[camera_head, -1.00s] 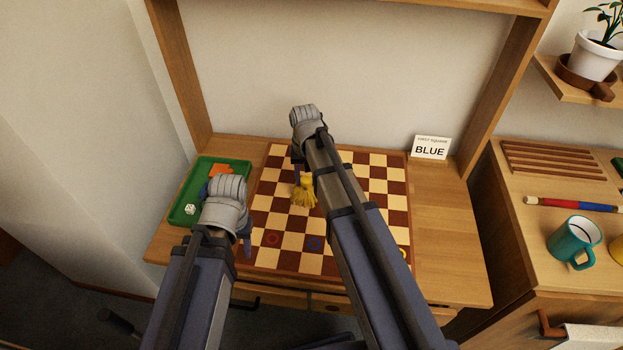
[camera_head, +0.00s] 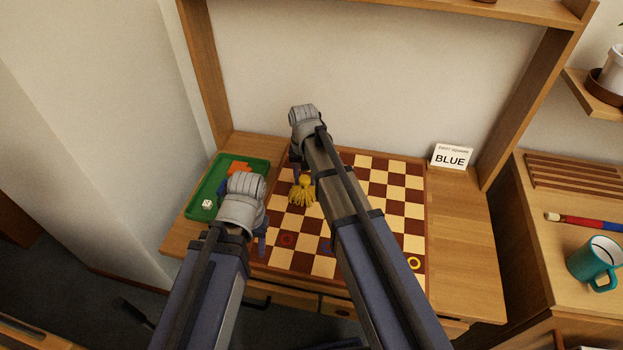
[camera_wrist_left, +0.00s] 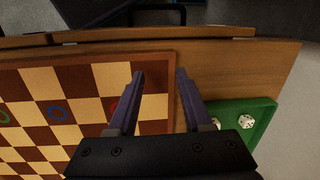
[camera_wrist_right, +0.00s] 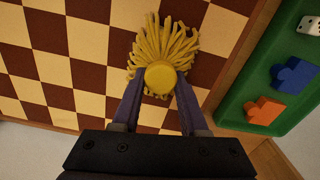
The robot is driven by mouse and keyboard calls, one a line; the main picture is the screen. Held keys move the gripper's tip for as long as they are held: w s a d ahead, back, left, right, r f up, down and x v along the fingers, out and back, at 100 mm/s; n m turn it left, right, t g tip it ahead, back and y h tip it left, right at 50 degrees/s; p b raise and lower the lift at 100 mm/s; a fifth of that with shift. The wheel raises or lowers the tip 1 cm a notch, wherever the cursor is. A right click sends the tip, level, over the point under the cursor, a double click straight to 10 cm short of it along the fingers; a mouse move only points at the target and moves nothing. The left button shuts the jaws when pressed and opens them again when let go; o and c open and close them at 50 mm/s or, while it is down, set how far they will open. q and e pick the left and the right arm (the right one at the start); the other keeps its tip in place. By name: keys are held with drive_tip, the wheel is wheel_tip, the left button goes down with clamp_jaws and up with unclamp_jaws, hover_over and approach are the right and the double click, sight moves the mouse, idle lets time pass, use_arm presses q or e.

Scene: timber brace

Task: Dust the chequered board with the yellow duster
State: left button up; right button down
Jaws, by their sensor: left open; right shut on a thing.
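The chequered board (camera_head: 404,190) lies on the wooden table, its middle partly hidden in the head view by my right arm. The yellow duster (camera_head: 302,191) has a mop of strands spread over squares at the board's left part. My right gripper (camera_wrist_right: 158,95) is shut on the duster's round yellow end, which also shows in the right wrist view (camera_wrist_right: 161,76). My left gripper (camera_wrist_left: 158,80) is open and empty above the board's edge, near the green tray. Coloured rings lie on the board, among them a yellow ring (camera_head: 414,263) and a blue ring (camera_wrist_left: 57,112).
A green tray (camera_head: 192,212) with dice and an orange (camera_wrist_right: 265,110) and a blue puzzle piece (camera_wrist_right: 295,75) stands left of the board. A card reading BLUE (camera_head: 451,157) stands at the back right. A teal mug (camera_head: 594,262) is on the right-hand cabinet.

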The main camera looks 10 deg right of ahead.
use_arm(q)
drive_tip(key=shift+r, duration=0.15)
use_arm(e)
drive_tip(key=shift+r, duration=0.15)
use_arm(q)
wheel_tip(320, 180, up, 6)
drive_tip(key=p, duration=0.6)
use_arm(e)
wheel_tip(320, 180, up, 6)
drive_tip(key=shift+d+f, duration=0.1)
wheel_tip(320, 180, up, 3)
drive_tip(key=p, duration=0.3)
use_arm(q)
wheel_tip(320, 180, up, 3)
drive_tip(key=shift+f, duration=0.1)
